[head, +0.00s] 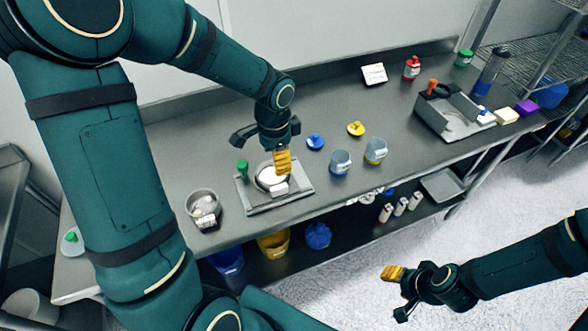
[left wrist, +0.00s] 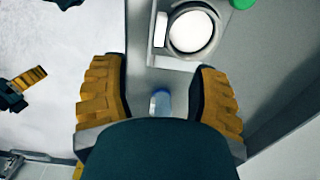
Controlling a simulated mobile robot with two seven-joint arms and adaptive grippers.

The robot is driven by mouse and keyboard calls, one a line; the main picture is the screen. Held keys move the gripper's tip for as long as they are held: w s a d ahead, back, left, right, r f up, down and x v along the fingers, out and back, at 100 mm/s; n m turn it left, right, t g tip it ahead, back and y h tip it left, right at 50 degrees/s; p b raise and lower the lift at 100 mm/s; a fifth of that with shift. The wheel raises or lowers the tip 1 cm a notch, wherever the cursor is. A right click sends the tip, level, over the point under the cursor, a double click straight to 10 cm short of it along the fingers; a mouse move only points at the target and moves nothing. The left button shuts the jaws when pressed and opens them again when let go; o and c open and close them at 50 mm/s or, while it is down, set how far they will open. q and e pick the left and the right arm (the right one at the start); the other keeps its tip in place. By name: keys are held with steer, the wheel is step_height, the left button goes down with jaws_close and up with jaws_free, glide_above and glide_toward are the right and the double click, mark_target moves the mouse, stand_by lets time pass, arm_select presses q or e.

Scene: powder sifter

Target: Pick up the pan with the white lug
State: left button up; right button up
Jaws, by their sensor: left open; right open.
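A round pan (head: 268,177) with pale contents sits on a grey tray-like base (head: 300,192). A white block-like lug (head: 279,189) is at its near side. The pan shows in the left wrist view (left wrist: 192,32) with the white lug (left wrist: 160,30) beside it. My left gripper (head: 264,150) is open above the base, one yellow pad partly in front of the pan. In the left wrist view, its fingers (left wrist: 162,95) are spread apart with nothing gripped; the pan lies beyond them. My right gripper (head: 395,293) is open and empty, out over the floor.
A metal pot (head: 203,208) with a white tag stands left of the base. A green knob (head: 242,167) rises at the base's corner. Blue (head: 316,142) and yellow (head: 356,129) lids and two cups (head: 340,163) lie right. A second grey station (head: 455,115) is farther right.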

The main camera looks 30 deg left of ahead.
mark_target(278, 185)
arm_select(q)
steer(key=f, duration=0.4)
steer(key=f+b, duration=0.1)
steer(key=f, duration=0.3)
steer(key=shift+s+a+f, duration=0.1)
steer(key=shift+s+f, duration=0.05)
steer(key=shift+s, duration=0.05)
steer(key=shift+w+a+f+b, duration=0.1)
steer(key=shift+w+f+b, duration=0.1)
steer(key=shift+f, duration=1.15)
steer(key=shift+w+f+b, duration=0.15)
steer(key=shift+w+f, duration=0.05)
steer(key=shift+f, duration=1.1)
steer(key=shift+o, duration=0.2)
jaws_close()
